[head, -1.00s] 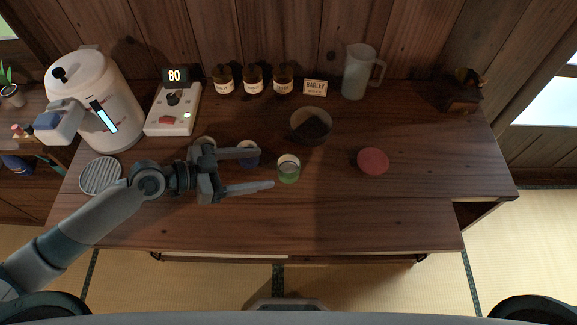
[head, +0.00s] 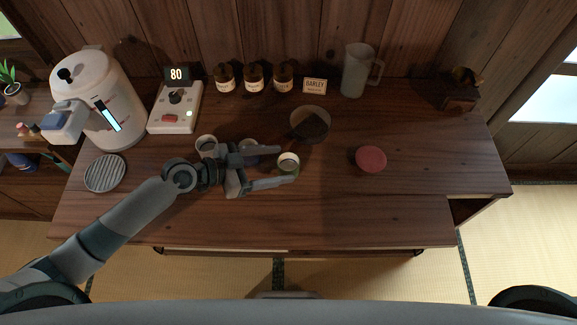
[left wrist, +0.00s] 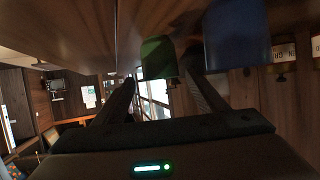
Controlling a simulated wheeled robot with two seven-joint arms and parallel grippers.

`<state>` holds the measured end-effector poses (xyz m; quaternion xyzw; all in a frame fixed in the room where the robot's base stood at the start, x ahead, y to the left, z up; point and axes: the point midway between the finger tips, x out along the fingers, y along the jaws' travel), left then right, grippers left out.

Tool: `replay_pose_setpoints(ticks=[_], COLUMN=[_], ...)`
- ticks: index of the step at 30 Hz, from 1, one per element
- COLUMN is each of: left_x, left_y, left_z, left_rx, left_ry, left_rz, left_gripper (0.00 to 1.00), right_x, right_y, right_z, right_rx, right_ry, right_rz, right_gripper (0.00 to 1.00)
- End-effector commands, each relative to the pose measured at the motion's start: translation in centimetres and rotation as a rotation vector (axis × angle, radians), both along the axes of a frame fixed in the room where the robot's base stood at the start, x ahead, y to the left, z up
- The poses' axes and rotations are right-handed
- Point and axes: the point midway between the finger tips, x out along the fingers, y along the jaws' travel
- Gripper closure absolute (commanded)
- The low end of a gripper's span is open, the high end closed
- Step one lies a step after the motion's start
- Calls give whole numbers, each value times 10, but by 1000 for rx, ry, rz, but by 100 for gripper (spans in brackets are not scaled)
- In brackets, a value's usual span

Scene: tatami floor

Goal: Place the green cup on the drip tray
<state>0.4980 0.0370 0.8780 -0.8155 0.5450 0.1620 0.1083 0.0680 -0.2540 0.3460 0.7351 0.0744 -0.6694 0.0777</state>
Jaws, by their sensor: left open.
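The green cup (head: 288,162) stands on the desk, its pale rim showing between my left gripper's fingertips in the head view. The fingers partly hide its green lower body. My left gripper (head: 287,165) is open, its fingers pointing right on either side of the cup. In the left wrist view the green cup (left wrist: 158,58) shows near the open fingers (left wrist: 160,88), with a blue cup (left wrist: 237,33) to its right. I cannot tell whether a finger touches the green cup. The round ribbed drip tray (head: 105,173) lies empty at the desk's left, below the white dispenser.
The white dispenser (head: 108,105) and a control box (head: 175,108) stand at the back left. The blue cup (head: 247,147) and another cup (head: 206,143) are close to my left gripper. A dark bowl (head: 310,125), a red round object (head: 371,159) and a pitcher (head: 357,72) stand to the right.

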Motion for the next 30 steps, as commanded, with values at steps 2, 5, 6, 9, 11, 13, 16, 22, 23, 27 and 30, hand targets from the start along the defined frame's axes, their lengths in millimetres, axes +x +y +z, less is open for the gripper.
replay_pose_setpoints(ticks=[2,5,6,9,11,13,16,22,23,27,30], left_x=[3,8,10,13,15,16,16,16,16,16,16], left_y=[-7,-15,-19,-28,-31,-33,-34,-34,-34,-34,-34], left_z=[-1,-7,-9,-14,-17,-19,-20,-20,-20,-20,-20], left_rx=[-1,-2,-2,-2,0,1,0,0,0,0,0], left_ry=[3,3,3,2,1,1,0,0,0,0,0], left_rz=[0,1,0,0,0,0,-1,0,0,0,0], left_gripper=[35,35,35,35,35,35,35,35,35,35,54], right_x=[-1,-1,-1,-1,-1,-1,-1,-1,-1,-1,-1], right_y=[-1,-1,-2,-3,-3,-4,-4,-4,-4,-4,-4], right_z=[9,16,18,22,23,24,23,23,23,23,23], right_rx=[-1,-1,-2,-3,-4,-4,-4,-5,-5,-5,-4], right_ry=[1,2,2,1,2,2,2,2,2,2,2], right_rz=[0,0,1,1,1,1,1,0,0,0,0], right_gripper=[69,69,69,69,69,69,69,69,69,69,69])
